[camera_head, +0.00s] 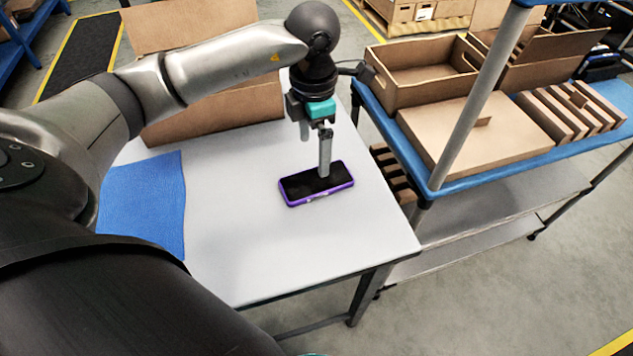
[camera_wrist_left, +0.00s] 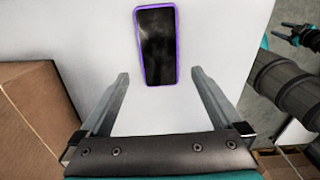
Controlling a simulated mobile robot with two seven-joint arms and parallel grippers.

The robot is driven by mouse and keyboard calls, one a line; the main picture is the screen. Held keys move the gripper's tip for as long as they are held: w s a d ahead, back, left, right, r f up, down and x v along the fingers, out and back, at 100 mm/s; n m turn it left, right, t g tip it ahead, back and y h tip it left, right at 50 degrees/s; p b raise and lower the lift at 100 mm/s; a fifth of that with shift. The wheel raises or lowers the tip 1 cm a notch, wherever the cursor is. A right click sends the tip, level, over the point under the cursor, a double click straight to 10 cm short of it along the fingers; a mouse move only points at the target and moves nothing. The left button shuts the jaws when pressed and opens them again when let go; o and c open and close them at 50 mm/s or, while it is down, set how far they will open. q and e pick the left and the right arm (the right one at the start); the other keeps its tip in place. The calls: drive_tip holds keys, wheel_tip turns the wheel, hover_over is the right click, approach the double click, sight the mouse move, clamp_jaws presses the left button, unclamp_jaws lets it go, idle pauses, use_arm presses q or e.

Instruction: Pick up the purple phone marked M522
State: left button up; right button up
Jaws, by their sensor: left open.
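The purple phone (camera_head: 316,184) lies flat on the white table, dark screen up with a purple rim. Small marks on its near edge are too small to read. In the left wrist view the phone (camera_wrist_left: 157,45) lies beyond the fingertips, its near end roughly centred between them. My left gripper (camera_head: 315,158) is open and empty above the phone; it also shows in the left wrist view (camera_wrist_left: 160,74). One finger overlaps the phone in the head view; I cannot tell whether it touches. A dark part of mine, possibly the right arm, shows at the wrist view's right edge.
A blue cloth (camera_head: 145,205) lies on the table's left part. A blue-topped cart (camera_head: 432,183) with boxes and dividers stands to the right, with a grey post. The table (camera_head: 240,250) is clear in front of the phone.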

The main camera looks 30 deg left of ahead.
sight(313, 181)
use_arm(q)
wheel_tip(313, 181, down, 3)
drive_tip(key=shift+f, duration=0.25)
drive_tip(key=shift+f+b, duration=0.3)
drive_tip(key=shift+f, duration=0.1)
wheel_tip(313, 181, down, 5)
drive_tip(key=shift+s+a+r+b, duration=0.1)
drive_tip(key=shift+a+r+b, duration=0.1)
drive_tip(key=shift+b, duration=0.35)
use_arm(e)
drive_tip(key=shift+w+d+f, duration=0.4)
drive_tip(key=shift+w+f, duration=0.05)
drive_tip(key=shift+w, duration=0.2)
drive_tip(key=shift+w+d+f, duration=0.35)
drive_tip(key=shift+w+f, duration=0.05)
drive_tip(key=shift+w, duration=0.2)
use_arm(q)
drive_tip(key=shift+c, duration=0.2)
drive_tip(key=shift+r, duration=0.1)
drive_tip(key=c, duration=1.2)
use_arm(e)
drive_tip(key=shift+w+d, duration=0.1)
drive_tip(key=shift+d, duration=0.05)
